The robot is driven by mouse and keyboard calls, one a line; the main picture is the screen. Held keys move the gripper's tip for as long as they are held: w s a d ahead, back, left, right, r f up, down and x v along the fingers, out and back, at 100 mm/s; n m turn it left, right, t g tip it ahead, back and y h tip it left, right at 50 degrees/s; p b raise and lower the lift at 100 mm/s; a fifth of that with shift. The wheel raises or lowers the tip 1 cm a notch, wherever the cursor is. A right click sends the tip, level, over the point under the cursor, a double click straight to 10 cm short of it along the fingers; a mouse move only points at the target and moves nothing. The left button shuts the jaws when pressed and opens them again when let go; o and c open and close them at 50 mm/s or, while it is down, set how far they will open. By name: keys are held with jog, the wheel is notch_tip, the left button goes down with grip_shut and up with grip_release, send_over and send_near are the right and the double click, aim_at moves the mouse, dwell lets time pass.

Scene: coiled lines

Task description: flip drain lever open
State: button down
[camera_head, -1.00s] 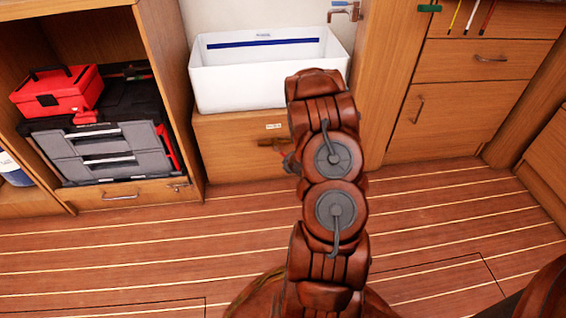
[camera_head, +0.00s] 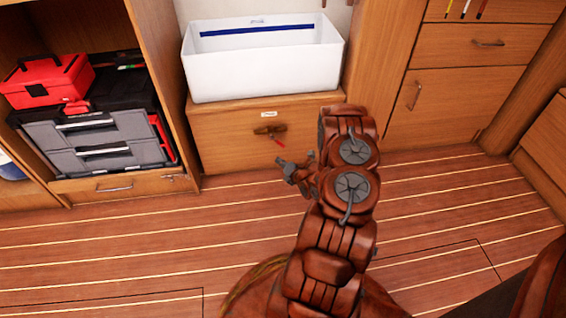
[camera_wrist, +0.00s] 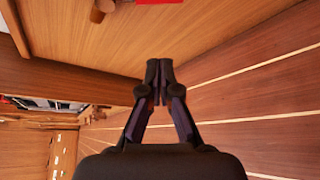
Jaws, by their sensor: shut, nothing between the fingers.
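The drain lever, a red handle (camera_head: 279,141) on a brownish valve body (camera_head: 268,129), is on the wooden cabinet front under the white basin. The red handle slants down to the right. In the wrist view, parts of the red handle (camera_wrist: 158,2) and the valve body (camera_wrist: 102,10) show at the top edge. My gripper (camera_head: 283,163) is just below and near the lever in the head view, apart from it. In the wrist view the two fingertips (camera_wrist: 159,68) are together, with nothing between them.
The white basin (camera_head: 262,77) stands above the cabinet front (camera_head: 218,140). A shelf at left holds a red toolbox (camera_head: 47,82) and a grey-black case (camera_head: 95,138). A cabinet with drawers (camera_head: 455,108) stands at right. The striped floor (camera_head: 120,235) is clear.

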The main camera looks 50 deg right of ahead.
aim_at(278, 142)
jog(key=w+d+b, duration=0.3)
jog(key=w+d, duration=0.1)
jog(key=w, duration=0.1)
jog(key=shift+w+d, duration=0.2)
jog(key=shift+w, duration=0.05)
dwell(0.3)
dwell(0.4)
